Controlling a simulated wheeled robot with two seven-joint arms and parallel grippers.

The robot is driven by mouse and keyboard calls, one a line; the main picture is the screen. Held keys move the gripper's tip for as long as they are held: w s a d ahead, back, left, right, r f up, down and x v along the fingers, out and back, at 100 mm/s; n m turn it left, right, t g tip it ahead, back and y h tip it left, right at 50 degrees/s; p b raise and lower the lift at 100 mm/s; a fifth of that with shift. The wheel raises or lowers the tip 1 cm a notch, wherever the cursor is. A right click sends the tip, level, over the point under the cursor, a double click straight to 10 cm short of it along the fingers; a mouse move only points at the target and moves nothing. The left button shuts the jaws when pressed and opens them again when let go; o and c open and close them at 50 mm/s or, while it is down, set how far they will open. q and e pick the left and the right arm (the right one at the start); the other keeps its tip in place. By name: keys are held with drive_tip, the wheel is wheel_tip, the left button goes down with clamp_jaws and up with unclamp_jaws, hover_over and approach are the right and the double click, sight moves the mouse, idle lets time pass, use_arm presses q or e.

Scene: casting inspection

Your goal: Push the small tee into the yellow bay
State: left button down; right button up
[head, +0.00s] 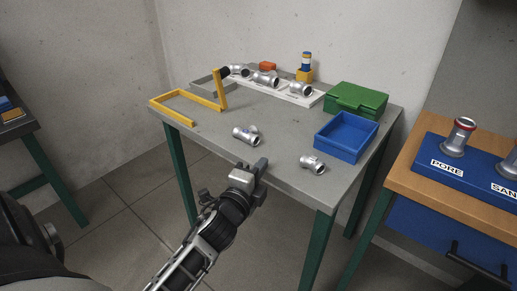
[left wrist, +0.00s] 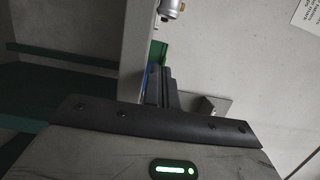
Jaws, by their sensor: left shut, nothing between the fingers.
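Two small silver pipe fittings lie loose on the grey table. One fitting (head: 246,134) lies near the middle and shows a short side branch. The other fitting (head: 313,164) lies further right near the front edge and has a reddish ring. I cannot tell for sure which is the small tee. The yellow bay (head: 172,113) is a yellow-bar frame at the table's left end, with no fitting inside it. My left gripper (head: 262,172) is shut and empty at the table's front edge, between the two fittings and apart from both. Its fingers show in the left wrist view (left wrist: 160,87), with part of a fitting (left wrist: 171,9) beyond.
A white tray (head: 312,100) with several silver fittings stands at the back. A blue bin (head: 346,152) and a green box (head: 356,99) stand at the right. The grey table (head: 210,128) is clear between the middle fitting and the yellow bay.

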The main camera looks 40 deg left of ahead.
sight(258, 153)
use_arm(q)
drive_tip(key=w, duration=0.4)
drive_tip(key=w+a, duration=0.1)
drive_tip(key=w, duration=0.1)
drive_tip(key=a, duration=0.3)
drive_tip(key=shift+w+a, duration=0.1)
drive_tip(key=shift+a, duration=0.4)
drive_tip(key=shift+w, duration=0.1)
